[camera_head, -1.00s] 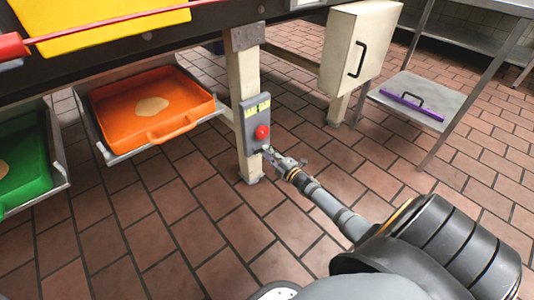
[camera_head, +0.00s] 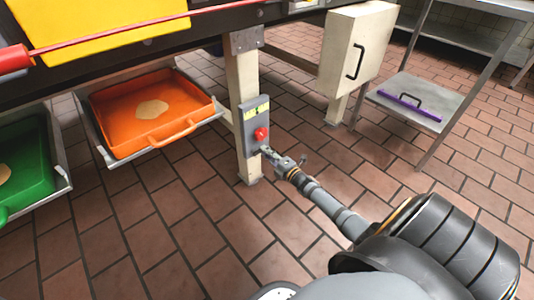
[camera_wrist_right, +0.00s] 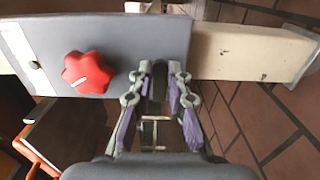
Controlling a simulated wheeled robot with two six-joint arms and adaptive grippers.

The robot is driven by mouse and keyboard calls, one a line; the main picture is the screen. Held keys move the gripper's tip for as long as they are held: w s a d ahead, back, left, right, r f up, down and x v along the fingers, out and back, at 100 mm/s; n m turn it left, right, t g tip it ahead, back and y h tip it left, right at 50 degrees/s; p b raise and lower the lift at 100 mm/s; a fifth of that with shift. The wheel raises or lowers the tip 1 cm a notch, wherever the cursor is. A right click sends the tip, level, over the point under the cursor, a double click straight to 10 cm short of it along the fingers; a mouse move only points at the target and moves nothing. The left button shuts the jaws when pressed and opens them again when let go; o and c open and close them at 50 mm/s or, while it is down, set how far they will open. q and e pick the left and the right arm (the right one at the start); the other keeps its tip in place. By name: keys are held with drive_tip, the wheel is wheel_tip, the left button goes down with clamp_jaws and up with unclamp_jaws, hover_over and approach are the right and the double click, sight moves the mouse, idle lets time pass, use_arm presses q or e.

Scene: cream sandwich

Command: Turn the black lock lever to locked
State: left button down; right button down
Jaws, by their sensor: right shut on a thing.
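The grey lock panel (camera_head: 250,108) is fixed on the cream table leg, with a yellow-green label at its top and a red star-shaped knob (camera_head: 261,134) below it. The panel (camera_wrist_right: 105,35) and the red knob (camera_wrist_right: 87,72) also show in the right wrist view. My right gripper (camera_head: 267,151) is at the lower end of the panel, below the knob. In the wrist view its fingers (camera_wrist_right: 160,70) are closed around the dark lock lever (camera_wrist_right: 158,84), which is mostly hidden between them. The lever's exact angle is hard to tell. My left gripper is out of view.
An orange tray (camera_head: 189,133) and a green tray (camera_head: 48,150) sit under the table to the left. A cream box (camera_head: 345,50) with a black handle hangs at the right. A metal shelf (camera_head: 405,85) holds a purple-edged item. The tiled floor around the leg is clear.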

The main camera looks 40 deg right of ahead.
drive_tip(key=c, duration=1.3)
unclamp_jaws()
drive_tip(key=s, duration=0.8)
drive_tip(key=s+d, duration=0.1)
drive_tip(key=s, duration=0.3)
